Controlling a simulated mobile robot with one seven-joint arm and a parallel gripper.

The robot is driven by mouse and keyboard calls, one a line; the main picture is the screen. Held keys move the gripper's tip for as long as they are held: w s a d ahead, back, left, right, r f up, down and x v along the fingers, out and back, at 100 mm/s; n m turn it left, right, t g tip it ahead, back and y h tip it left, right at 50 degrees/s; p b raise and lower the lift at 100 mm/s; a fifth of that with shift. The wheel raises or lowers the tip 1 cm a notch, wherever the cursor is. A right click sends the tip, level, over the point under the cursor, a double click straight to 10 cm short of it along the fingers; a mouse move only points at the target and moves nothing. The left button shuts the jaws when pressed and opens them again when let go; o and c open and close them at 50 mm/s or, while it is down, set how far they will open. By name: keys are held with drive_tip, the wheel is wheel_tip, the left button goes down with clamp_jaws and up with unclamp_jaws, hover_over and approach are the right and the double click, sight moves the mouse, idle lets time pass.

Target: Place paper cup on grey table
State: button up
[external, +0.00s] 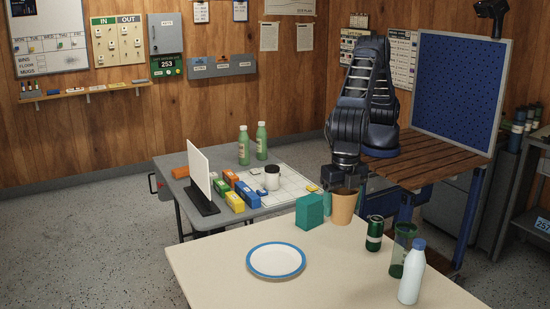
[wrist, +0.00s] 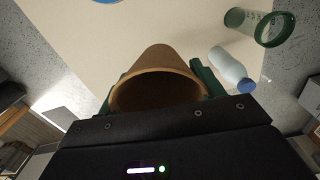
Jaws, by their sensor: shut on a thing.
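The paper cup (external: 343,208) is tan and upright at the far edge of the cream table (external: 215,262) in the external view. I cannot tell whether its base touches the tabletop. My gripper (external: 345,188) is above it, pointing down and shut on the cup. In the wrist view the cup (wrist: 160,62) sits between the green fingers of my gripper (wrist: 157,84), its open mouth toward the camera. The grey table (external: 180,160) stands behind and left of the cream table, apart from the cup.
The grey table holds a white panel (external: 199,168), colored boxes (external: 246,194), a white mug (external: 272,177) and green bottles (external: 244,146). A teal box (external: 310,211), plate (external: 276,260), can (external: 375,234), green glass (external: 400,250) and white bottle (external: 412,275) are around the cup.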

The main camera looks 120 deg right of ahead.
drive_tip(key=w+d+m, duration=0.1)
drive_tip(key=w+d, duration=0.4)
drive_tip(key=d, duration=0.4)
drive_tip(key=w+d+m, duration=0.2)
drive_tip(key=w+d, duration=0.2)
drive_tip(key=d, duration=0.5)
drive_tip(key=w+d+m, duration=0.1)
drive_tip(key=w+d, duration=0.4)
drive_tip(key=d, duration=0.4)
drive_tip(key=w+d+m, duration=0.3)
drive_tip(key=d+m, duration=0.1)
drive_tip(key=d, duration=2.8)
drive_tip(key=m, duration=0.9)
hover_over(214, 158)
wheel_tip(214, 158, down, 3)
wheel_tip(214, 158, down, 21)
drive_tip(key=shift+r, duration=0.1)
